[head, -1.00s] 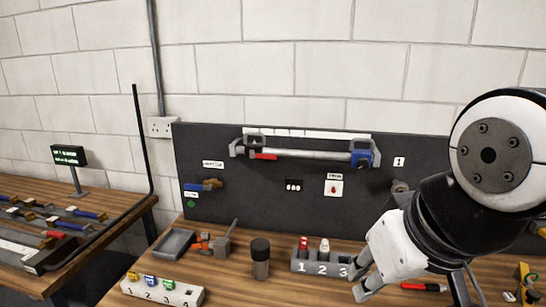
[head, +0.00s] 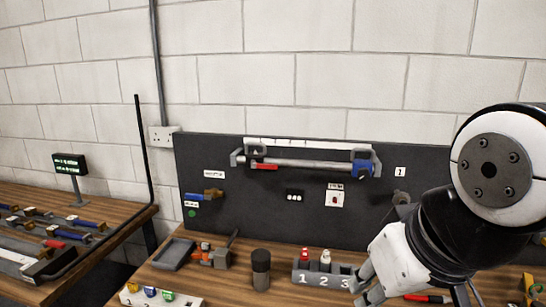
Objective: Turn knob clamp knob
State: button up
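I cannot tell for certain which part is the knob clamp knob. A small grey knob-like part (head: 401,198) sits on the black board, partly hidden behind my arm. A long bar clamp (head: 305,164) with a red piece at its left and a blue piece at its right is mounted across the top of the board. My gripper (head: 367,288) is low, right of centre, in front of the bench and beside the numbered grey block. Its fingers are partly cut off by the lower edge, so its opening is unclear.
The wooden bench holds a grey tray (head: 174,253), an orange-and-grey tool (head: 212,256), a dark cylinder (head: 261,269), the grey block (head: 308,275) with red and white pieces, and a white numbered block (head: 142,299). A red-and-black pen-like item (head: 427,299) lies right of my gripper.

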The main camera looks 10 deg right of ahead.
aim_at(363, 174)
jog(key=j+z, duration=0.2)
jog(key=z, duration=0.2)
jog(key=i+j+z, duration=0.1)
jog(key=z, duration=0.25)
jog(key=j+z, duration=0.4)
jog(key=k+l, duration=0.05)
jog(key=l, duration=0.05)
